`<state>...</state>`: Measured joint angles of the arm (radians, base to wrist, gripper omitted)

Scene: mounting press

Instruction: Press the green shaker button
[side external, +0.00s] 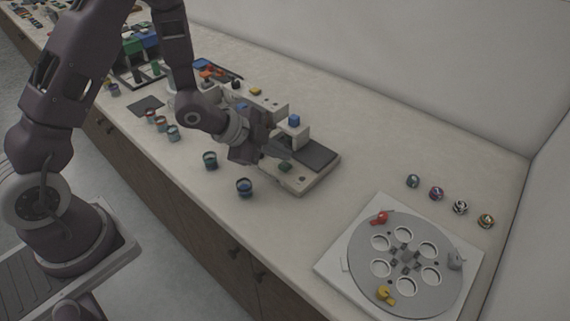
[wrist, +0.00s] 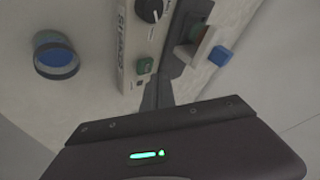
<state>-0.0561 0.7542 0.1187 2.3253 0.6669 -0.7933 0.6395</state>
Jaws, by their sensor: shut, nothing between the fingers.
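The green shaker button (wrist: 145,66) sits on the edge of a beige device, beside a label that seems to read "SHAKER". It also shows in the side external view (side external: 285,167) at the near end of the device (side external: 299,184). My gripper (wrist: 158,92) is shut and empty. Its fingertips are just below the button in the wrist view. In the side external view my gripper (side external: 289,154) hangs over the device, close to the button. Whether the fingertips touch the button cannot be told.
A blue block (side external: 294,120) sits on the device, and a black knob (wrist: 148,9) is near the button. A blue-filled cup (side external: 244,187) and a teal cup (side external: 210,160) stand beside the device. A round turntable (side external: 352,250) lies right, with free counter between.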

